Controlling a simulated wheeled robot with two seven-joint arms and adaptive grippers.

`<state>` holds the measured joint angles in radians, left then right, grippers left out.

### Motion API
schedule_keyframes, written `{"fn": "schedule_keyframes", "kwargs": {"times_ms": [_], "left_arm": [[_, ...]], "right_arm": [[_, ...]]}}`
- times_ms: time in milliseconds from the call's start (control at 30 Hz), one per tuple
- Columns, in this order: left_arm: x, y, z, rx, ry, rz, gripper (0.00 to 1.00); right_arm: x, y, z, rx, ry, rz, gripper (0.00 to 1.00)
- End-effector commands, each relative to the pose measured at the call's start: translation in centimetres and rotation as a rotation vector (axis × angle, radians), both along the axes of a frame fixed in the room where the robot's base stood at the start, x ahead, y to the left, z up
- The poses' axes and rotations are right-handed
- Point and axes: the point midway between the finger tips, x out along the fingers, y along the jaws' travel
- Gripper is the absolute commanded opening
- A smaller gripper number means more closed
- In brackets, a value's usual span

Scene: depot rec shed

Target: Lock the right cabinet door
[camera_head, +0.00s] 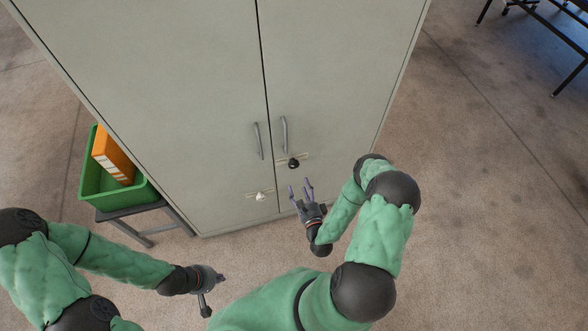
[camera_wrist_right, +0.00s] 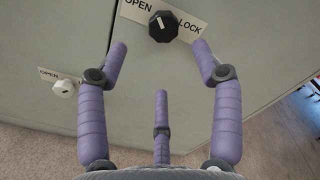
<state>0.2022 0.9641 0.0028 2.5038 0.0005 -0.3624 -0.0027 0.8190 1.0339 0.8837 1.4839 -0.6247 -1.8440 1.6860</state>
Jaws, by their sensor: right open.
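The right cabinet door (camera_head: 335,60) is grey and looks closed, with a vertical handle. Below the handle is a black knob (camera_head: 293,163) on a pale label; it is also in the right wrist view (camera_wrist_right: 162,29). The label reads OPEN at left and LOCK at right. The knob's white mark sits near its top, seeming to lean toward OPEN. My right gripper (camera_head: 299,187) is open, its purple fingers spread below and in front of the knob, apart from it (camera_wrist_right: 159,60). My left gripper (camera_head: 213,293) is low at left, away from the doors; its opening is unclear.
The left door (camera_head: 160,80) has its own handle and a white knob (camera_head: 261,197), lower down, with a label reading OPEN. A green bin (camera_head: 95,188) with an orange box (camera_head: 112,157) stands on a low stool at left.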

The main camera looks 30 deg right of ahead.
Motion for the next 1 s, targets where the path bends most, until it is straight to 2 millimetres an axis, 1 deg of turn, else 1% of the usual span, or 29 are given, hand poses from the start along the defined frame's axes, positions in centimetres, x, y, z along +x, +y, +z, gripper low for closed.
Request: {"fn": "schedule_keyframes", "kwargs": {"times_ms": [67, 167, 267, 500, 700, 833, 1000], "left_arm": [[0.0, 0.0, -0.2, 0.0, -0.001, 0.0, 0.0], [0.0, 0.0, -0.4, 0.0, -0.001, 0.0, 0.0], [0.1, 0.0, -0.7, 0.0, -0.001, 0.0, 0.0], [0.1, 0.0, -1.8, 0.0, -0.002, 0.002, 0.0], [0.1, 0.0, -2.4, 0.0, -0.002, 0.002, 0.0], [0.1, 0.0, -2.6, 0.0, -0.001, 0.0, 0.0], [0.1, 0.0, -2.7, 0.0, -0.001, 0.0, 0.0]], "right_arm": [[0.1, -0.3, 0.1, 0.015, -0.023, -0.009, 0.66], [0.9, -0.5, 0.2, 0.017, -0.028, -0.008, 0.66], [2.4, -0.8, 0.2, 0.016, -0.029, -0.008, 0.66], [6.5, -1.8, 0.1, 0.015, -0.027, -0.008, 0.66], [9.1, -2.4, 0.0, 0.016, -0.025, -0.007, 0.66], [10.0, -2.7, 0.1, 0.016, -0.024, -0.01, 0.66], [10.3, -2.8, 0.2, 0.016, -0.022, -0.009, 0.66]]}}
